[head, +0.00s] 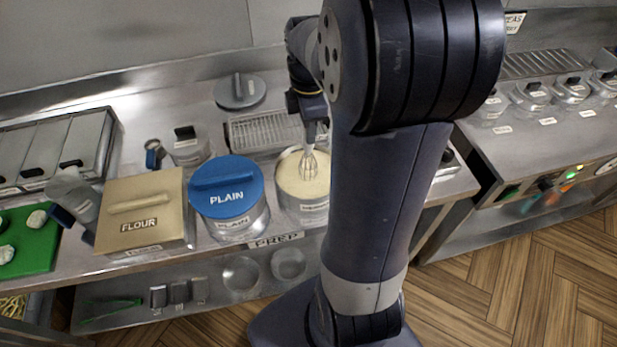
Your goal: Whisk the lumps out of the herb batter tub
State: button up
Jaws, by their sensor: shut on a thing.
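An open round steel tub (311,207) of pale batter (290,178) stands on the prep counter, just left of my arm. Its front label is too small to read. My gripper (312,128) is above the tub, shut on a whisk (308,164) that hangs wires down. The wires are over the middle of the batter; I cannot tell whether their tips touch or enter it. No lumps can be made out. My arm hides the area to the tub's right.
A blue-lidded PLAIN tub (228,192) stands close left of the open tub, with a FLOUR bin (142,210) beyond it. Behind are a wire rack (262,132) and a grey lid (240,91). A green board (28,246) lies far left.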

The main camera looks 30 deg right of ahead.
jog(key=shift+r+p, duration=1.1)
jog(key=shift+r, duration=1.5)
jog(key=shift+r, duration=0.1)
jog(key=shift+r, duration=2.4)
